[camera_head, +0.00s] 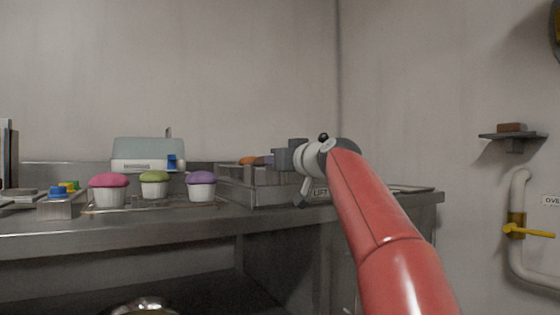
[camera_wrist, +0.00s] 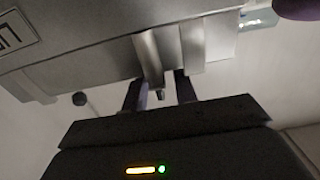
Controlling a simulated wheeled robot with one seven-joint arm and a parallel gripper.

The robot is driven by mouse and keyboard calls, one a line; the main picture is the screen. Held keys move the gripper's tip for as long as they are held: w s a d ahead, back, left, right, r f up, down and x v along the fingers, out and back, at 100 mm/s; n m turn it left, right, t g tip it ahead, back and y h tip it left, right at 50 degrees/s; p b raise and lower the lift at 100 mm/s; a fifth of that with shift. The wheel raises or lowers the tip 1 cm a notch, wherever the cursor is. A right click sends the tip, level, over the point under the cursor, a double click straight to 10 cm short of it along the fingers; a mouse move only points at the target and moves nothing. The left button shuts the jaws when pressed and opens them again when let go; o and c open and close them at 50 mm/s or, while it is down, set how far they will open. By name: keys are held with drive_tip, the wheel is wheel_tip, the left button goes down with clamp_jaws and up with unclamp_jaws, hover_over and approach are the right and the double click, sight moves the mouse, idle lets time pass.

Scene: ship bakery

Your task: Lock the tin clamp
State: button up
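A grey metal box or tin rack (camera_head: 238,192) stands on the counter, with a "LIFT" label at its right front. My gripper (camera_head: 284,158) is at its top right, partly hidden by my own wrist. In the wrist view my two dark fingers (camera_wrist: 160,92) are apart, pointing at bent metal strips (camera_wrist: 150,58) on the edge of a grey metal body (camera_wrist: 75,55). These strips look like the clamp's lever. The fingertips reach close to them; contact cannot be told.
Pink (camera_head: 109,188), green (camera_head: 154,183) and purple (camera_head: 202,185) topped cupcakes stand on the steel counter (camera_head: 120,237) left of the rack. A pale green scale-like machine (camera_head: 149,152) stands behind them. A yellow-handled pipe valve (camera_head: 527,231) and small shelf (camera_head: 513,136) are on the right wall.

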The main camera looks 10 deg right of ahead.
drive_tip(key=b+v, duration=0.1)
drive_tip(key=v, duration=0.6)
drive_tip(key=shift+s+b, duration=0.4)
drive_tip(key=shift+d, duration=0.1)
